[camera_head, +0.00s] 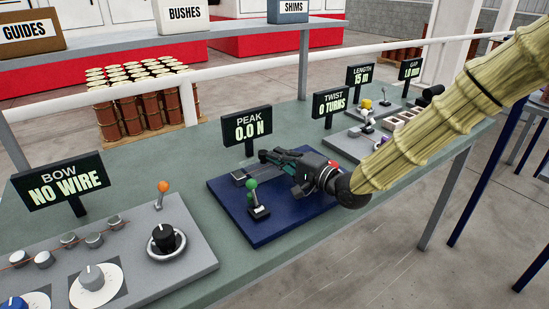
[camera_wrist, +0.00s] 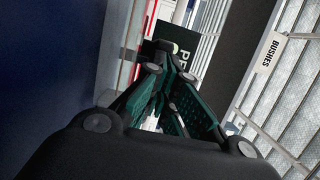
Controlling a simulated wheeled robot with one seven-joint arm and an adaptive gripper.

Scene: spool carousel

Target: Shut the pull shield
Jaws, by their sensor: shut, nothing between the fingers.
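The blue pull-test plate (camera_head: 297,219) lies on the green table under the sign reading PEAK 0.0 N (camera_head: 247,130). A green-knobbed lever (camera_head: 252,184) stands upright at its left front. I cannot clearly make out the pull shield; my gripper and arm cover much of the plate. A grey metal part (camera_head: 240,175) shows left of my fingertips. My gripper (camera_head: 265,156) lies low and nearly level over the plate's back part, pointing left. Whether it touches anything is unclear. In the wrist view its green-padded fingers (camera_wrist: 158,70) come together with no object visible between them.
On the left, a grey panel (camera_head: 198,262) carries dials and an orange-knobbed lever (camera_head: 163,187) under the BOW NO WIRE sign (camera_head: 59,183). Further right are the TWIST (camera_head: 330,102) and LENGTH (camera_head: 360,75) signs. A white rail (camera_head: 235,72) runs behind the table.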

